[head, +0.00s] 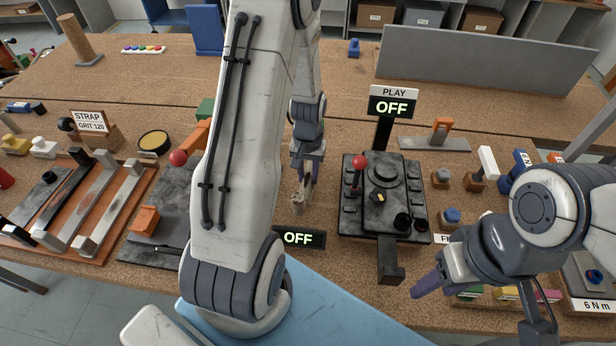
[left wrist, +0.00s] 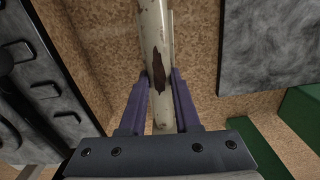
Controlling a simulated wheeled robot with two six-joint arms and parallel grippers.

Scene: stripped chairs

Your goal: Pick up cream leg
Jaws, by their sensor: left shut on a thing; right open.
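The cream leg (left wrist: 155,42) is a pale round rod with chipped paint and a brown bare patch. In the left wrist view it lies between the two purple fingers of my left gripper (left wrist: 160,88), which are shut on it. In the head view my left gripper (head: 304,190) is low over the cork bench, left of the black control box. A small tan end shows at its fingertips; most of the leg is hidden there. My right gripper (head: 432,287) is open at the lower right, near the bench's front edge, and partly hidden by its own wrist.
The black control box (head: 397,212) with a red-knobbed lever stands right of my left gripper. A PLAY OFF sign (head: 393,103) rises behind it. An orange rack (head: 88,222) with bars lies at left. A grey panel (head: 480,66) stands at the back. Bare cork lies behind the box.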

